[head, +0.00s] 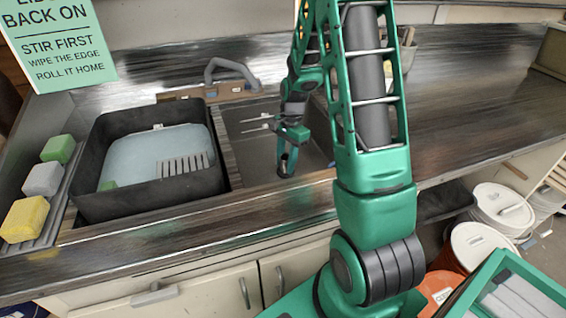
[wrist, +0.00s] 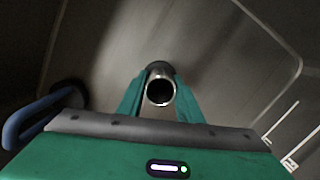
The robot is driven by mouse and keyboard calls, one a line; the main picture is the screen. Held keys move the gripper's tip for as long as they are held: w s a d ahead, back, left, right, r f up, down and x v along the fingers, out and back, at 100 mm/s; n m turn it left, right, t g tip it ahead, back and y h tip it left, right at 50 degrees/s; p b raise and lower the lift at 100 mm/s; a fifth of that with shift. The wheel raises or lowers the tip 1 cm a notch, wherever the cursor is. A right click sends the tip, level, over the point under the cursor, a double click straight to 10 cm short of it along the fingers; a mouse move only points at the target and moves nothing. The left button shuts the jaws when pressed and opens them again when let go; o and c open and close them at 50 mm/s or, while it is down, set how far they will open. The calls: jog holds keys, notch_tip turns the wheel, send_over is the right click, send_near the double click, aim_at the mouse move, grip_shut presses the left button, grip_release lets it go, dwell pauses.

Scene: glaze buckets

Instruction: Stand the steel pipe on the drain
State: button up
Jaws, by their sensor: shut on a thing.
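The steel pipe (wrist: 161,90) is a short metal tube. In the wrist view its round open end faces the camera. My gripper (wrist: 159,96) is shut on it, with one green finger on each side. In the head view my gripper (head: 288,158) points down into the right sink basin (head: 245,150); the pipe is too small and covered there to make out clearly. A dark round spot, which looks like the drain (wrist: 69,91), lies on the basin floor left of the pipe in the wrist view, partly hidden by my gripper body. The pipe appears apart from it.
A blue-grey tap (head: 230,71) arches behind the basin; a blue curved bar (wrist: 30,118) shows near my gripper. A black tub (head: 105,150) with pale liquid stands left of the basin. Sponges (head: 43,179) lie farther left.

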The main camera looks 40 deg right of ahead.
jog(key=o, duration=1.1)
jog(key=r, duration=0.3)
jog(key=d+r, duration=0.1)
jog(key=r, duration=0.7)
jog(key=shift+w+d+r, duration=0.15)
jog(key=shift+r, duration=0.1)
jog(key=s+a+r+n, duration=0.1)
jog(key=s+r+n, duration=0.1)
jog(key=s, duration=0.7)
jog(key=s+a+r+n, duration=0.1)
jog(key=s+r+n, duration=0.2)
jog(key=s, duration=0.6)
jog(key=s+a+r+n+h, duration=0.1)
jog(key=s+n, duration=0.4)
jog(key=s, duration=0.5)
jog(key=shift+a+r, duration=0.6)
jog(key=shift+r, duration=0.1)
jog(key=shift+s+a+f, duration=0.1)
jog(key=shift+s+a, duration=0.1)
jog(key=shift+s, duration=0.25)
